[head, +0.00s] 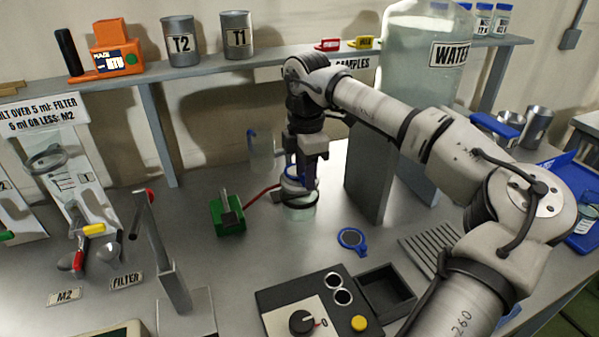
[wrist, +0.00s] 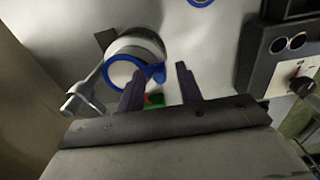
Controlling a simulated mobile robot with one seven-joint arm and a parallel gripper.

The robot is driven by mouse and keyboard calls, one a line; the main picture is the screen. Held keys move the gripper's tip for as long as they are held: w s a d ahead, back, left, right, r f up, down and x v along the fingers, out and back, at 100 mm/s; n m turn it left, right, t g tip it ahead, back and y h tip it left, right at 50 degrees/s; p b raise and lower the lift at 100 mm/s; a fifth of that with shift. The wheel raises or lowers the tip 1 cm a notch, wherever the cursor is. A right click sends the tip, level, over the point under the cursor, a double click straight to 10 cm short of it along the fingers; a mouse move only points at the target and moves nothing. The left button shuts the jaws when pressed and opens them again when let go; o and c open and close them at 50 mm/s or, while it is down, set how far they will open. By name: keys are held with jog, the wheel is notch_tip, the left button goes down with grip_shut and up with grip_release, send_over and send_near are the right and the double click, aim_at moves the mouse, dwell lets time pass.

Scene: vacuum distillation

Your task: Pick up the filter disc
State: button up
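Two blue-rimmed pieces are in view, and I cannot tell for sure which is the filter disc. One blue-rimmed disc (head: 352,239) with a small tab lies flat on the bench; its edge shows at the top of the wrist view (wrist: 200,2). Another blue ring (wrist: 147,84) with a tab sits at the top of a clear glass vessel (head: 300,212). My gripper (head: 304,178) points down over that vessel. In the wrist view my fingers (wrist: 159,80) are apart, with the ring's tab by the left finger. I see nothing clamped between them.
A green block (head: 229,214) with a red hose stands left of the vessel. A grey column (head: 371,172) and the large water tank (head: 425,75) stand close on the right. A control box (head: 318,300) and a metal stand (head: 172,275) are in front.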

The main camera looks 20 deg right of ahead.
grip_shut()
